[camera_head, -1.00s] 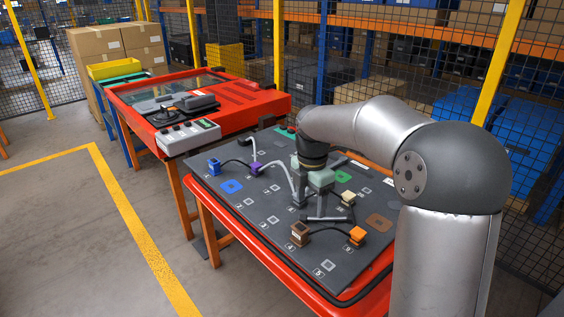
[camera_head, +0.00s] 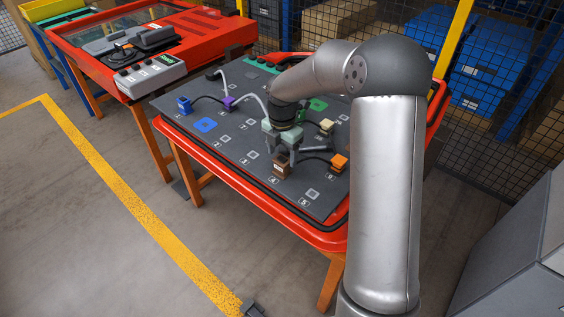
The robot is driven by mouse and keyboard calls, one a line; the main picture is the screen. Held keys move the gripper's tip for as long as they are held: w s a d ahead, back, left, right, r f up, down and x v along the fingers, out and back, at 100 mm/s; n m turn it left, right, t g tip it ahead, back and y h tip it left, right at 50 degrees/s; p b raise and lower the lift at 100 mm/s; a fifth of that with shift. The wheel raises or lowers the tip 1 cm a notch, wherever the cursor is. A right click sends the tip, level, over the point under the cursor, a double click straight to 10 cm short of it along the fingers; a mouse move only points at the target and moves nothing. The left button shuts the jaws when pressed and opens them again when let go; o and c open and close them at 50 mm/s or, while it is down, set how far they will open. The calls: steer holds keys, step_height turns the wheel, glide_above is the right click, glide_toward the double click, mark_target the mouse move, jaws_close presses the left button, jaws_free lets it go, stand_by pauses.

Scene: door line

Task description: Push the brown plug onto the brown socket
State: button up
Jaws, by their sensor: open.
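The brown plug (camera_head: 281,169) is a small brown block with a white label. It sits near the front edge of the dark board (camera_head: 235,148), beside the marking 4. My gripper (camera_head: 284,154) is open, fingers pointing down, just above and behind the brown plug. Whether the fingers straddle or touch it is hard to tell. The brown socket is not visible; my arm covers the right part of the board.
An orange plug (camera_head: 339,162) with a dark cable is right of the brown plug. A cream plug (camera_head: 327,125), a purple plug (camera_head: 228,103) and a blue plug (camera_head: 184,104) stand farther back. A blue square (camera_head: 204,125) and green square (camera_head: 317,104) mark the board.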

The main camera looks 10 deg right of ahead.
mark_target(282, 159)
steer(key=shift+f, duration=2.3)
steer(key=c, duration=1.4)
steer(key=shift+o, duration=0.2)
steer(key=shift+r+p, duration=0.4)
steer(key=o, duration=0.4)
steer(key=shift+f, duration=0.1)
jaws_close()
steer(key=shift+r+p, duration=2.8)
steer(key=shift+r, duration=0.85)
